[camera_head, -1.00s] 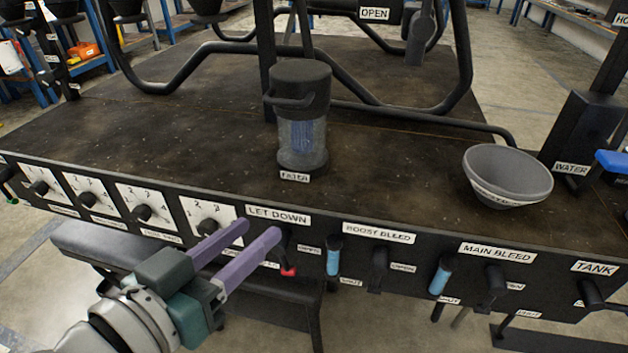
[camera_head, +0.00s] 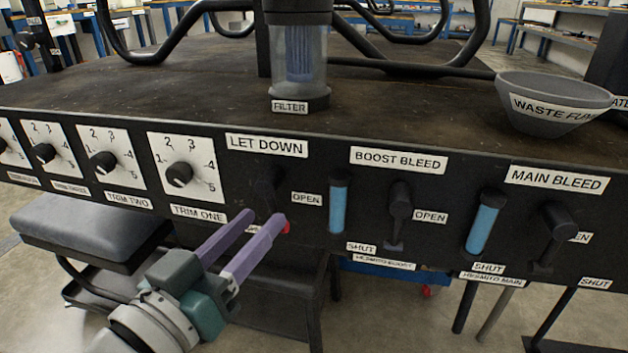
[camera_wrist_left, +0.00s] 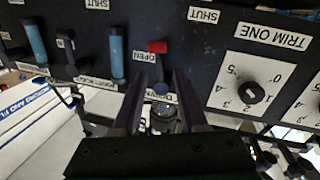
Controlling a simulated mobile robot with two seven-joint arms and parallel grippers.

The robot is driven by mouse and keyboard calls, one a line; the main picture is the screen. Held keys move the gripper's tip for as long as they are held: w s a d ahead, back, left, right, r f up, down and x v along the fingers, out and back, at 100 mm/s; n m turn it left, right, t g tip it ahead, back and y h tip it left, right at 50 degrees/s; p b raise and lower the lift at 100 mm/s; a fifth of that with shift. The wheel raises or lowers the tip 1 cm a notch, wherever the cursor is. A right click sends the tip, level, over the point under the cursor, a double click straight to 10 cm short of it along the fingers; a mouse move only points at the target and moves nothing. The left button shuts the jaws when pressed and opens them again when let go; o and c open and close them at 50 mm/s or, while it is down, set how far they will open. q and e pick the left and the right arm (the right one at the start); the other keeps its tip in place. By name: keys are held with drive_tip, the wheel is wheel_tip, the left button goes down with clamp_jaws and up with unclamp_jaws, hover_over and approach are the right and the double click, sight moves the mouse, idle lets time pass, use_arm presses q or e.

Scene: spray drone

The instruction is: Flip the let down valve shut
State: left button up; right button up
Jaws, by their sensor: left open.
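The let down valve (camera_head: 266,188) is a black knob under the LET DOWN label on the panel. Its lever hangs down, slightly to the right, and ends in a red tip (camera_head: 287,227). An OPEN label (camera_head: 306,199) is to its right. My left gripper (camera_head: 262,219) is open in front of the valve, its purple fingertips partly covering the lever. In the left wrist view, turned upside down, the lever's red tip (camera_wrist_left: 157,46) shows beyond and between the two spread fingers (camera_wrist_left: 156,85). A SHUT label (camera_wrist_left: 203,15) is beside it. Contact cannot be told. My right gripper is not in view.
Trim dials (camera_head: 180,174) are to the left on the panel. The filter (camera_head: 299,65) and waste funnel (camera_head: 552,103) stand on the bench top.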

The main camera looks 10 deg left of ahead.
sight(271, 211)
use_arm(q)
drive_tip(key=shift+b+x, duration=0.4)
drive_tip(key=shift+x, duration=1.15)
clamp_jaws()
